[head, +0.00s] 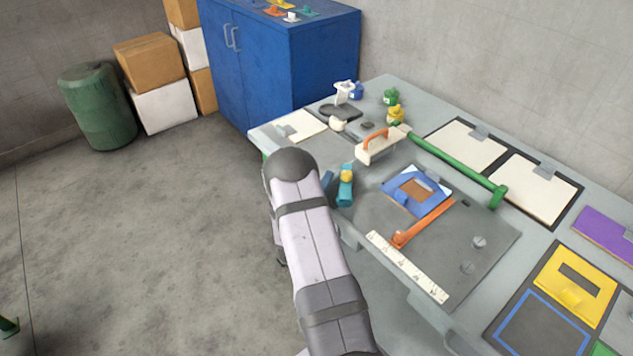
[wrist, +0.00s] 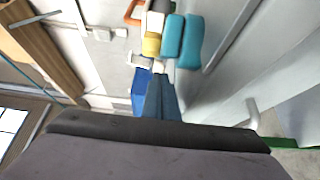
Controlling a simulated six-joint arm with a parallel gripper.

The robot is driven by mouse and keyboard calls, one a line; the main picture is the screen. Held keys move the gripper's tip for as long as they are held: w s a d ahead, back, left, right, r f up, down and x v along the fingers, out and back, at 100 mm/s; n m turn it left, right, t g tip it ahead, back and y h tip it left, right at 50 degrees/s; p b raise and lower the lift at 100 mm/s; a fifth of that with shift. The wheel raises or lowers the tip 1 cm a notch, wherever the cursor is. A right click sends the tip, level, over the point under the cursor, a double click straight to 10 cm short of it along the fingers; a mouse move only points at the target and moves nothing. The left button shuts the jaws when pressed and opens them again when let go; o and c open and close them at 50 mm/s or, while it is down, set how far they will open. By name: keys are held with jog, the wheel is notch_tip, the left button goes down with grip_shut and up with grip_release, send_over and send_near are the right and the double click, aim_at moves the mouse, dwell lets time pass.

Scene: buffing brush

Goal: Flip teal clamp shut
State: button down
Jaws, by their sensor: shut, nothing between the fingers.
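The teal clamp (head: 346,186) sits at the near left edge of the workbench, with a yellow part (head: 347,175) on it. In the wrist view its teal pieces (wrist: 190,42) show at upper centre, side by side, with a yellow piece to their left. My gripper (head: 328,181) is a dark blue tip just left of the clamp in the head view, partly hidden by my arm. In the wrist view my gripper (wrist: 163,76) is shut and empty, its tip just below the teal pieces. I cannot tell whether it touches them.
On the workbench (head: 365,228), a blue frame (head: 407,199) and an orange bar (head: 424,222) lie right of the clamp. A cream block with an orange handle (head: 378,148) stands behind it, and a green bar (head: 450,163) lies beyond. Open floor lies to the left.

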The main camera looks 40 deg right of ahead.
aim_at(346, 179)
jog(key=shift+s+d, duration=0.6)
jog(key=shift+d+m+g, duration=0.15)
jog(key=shift+m+g, duration=0.15)
jog(key=shift+g, duration=0.1)
jog(key=shift+d+f+m+g+h+b, duration=0.1)
jog(key=shift+d+m+g+h+b, duration=0.15)
jog(key=shift+m+g+h+b, duration=0.4)
jog(key=m+g, duration=0.1)
jog(key=d+g+b, duration=0.1)
jog(key=g, duration=0.1)
jog(key=m+g+h+b, duration=0.1)
jog(key=shift+s+d+m+g, duration=0.25)
jog(key=shift+s+m, duration=0.05)
jog(key=shift+m, duration=0.05)
jog(key=shift+s+d+m+g, duration=0.2)
jog(key=shift+d+m+g, duration=0.15)
jog(key=shift+m+g, duration=0.55)
jog(key=shift+s+d+g, duration=0.3)
jog(key=shift+s+g, duration=0.1)
jog(key=shift+w, duration=0.15)
